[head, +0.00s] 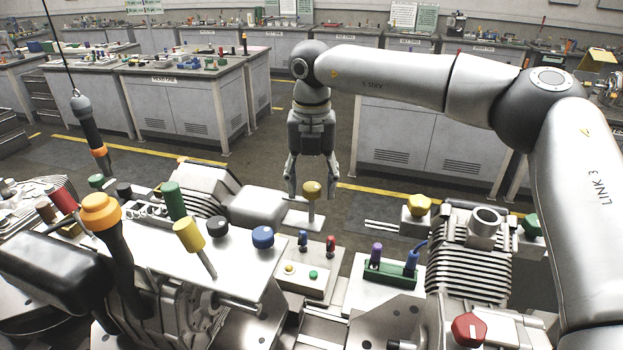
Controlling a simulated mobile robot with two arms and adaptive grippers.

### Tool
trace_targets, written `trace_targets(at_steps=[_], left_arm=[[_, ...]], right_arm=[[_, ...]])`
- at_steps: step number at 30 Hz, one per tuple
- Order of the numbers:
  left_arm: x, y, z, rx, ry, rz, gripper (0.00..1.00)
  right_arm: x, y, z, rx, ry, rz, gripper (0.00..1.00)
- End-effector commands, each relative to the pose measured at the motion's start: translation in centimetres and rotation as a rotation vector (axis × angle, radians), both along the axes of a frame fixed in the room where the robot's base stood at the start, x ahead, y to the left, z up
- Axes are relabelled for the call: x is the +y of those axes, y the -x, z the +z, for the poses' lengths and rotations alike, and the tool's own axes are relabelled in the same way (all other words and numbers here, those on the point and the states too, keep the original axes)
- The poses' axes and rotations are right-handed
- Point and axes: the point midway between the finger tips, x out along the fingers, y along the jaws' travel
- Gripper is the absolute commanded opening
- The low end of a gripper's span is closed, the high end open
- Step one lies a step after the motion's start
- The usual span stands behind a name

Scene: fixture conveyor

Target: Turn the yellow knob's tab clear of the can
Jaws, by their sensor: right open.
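A mustard-yellow knob (312,187) stands on a thin post near the middle of the head view. My right gripper (311,194) points down over it, its two fingers apart, one on each side of the knob. A gap shows on both sides, and no grip on the knob is seen. A brighter yellow faceted knob (419,204) sits on a grey block farther right, with thin rods reaching left from near it. I cannot tell which part is the tab, and I cannot pick out the can with certainty. My left gripper is not in view.
A yellow-handled lever (188,235), a green knob (174,200) and a blue knob (262,237) stand on the plate to the left. A finned metal block (468,262) is at right. A dark tool (91,128) hangs from a cable at left.

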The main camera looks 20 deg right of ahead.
Motion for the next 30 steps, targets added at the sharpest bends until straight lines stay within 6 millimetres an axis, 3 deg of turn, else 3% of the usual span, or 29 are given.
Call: trace_targets(at_steps=[3,14,23,30], left_arm=[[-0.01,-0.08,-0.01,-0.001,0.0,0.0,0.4],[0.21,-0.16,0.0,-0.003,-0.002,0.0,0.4],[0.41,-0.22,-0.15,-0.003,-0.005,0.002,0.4],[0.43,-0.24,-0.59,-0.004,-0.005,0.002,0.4]], right_arm=[[-0.01,-0.01,-0.01,0.0,0.0,0.0,0.54],[0.01,-0.01,0.05,0.0,0.0,0.0,0.09],[0.03,-0.03,0.0,0.0,-0.001,0.039,0.09],[0.09,-0.05,-0.08,0.0,-0.002,0.176,0.09]])
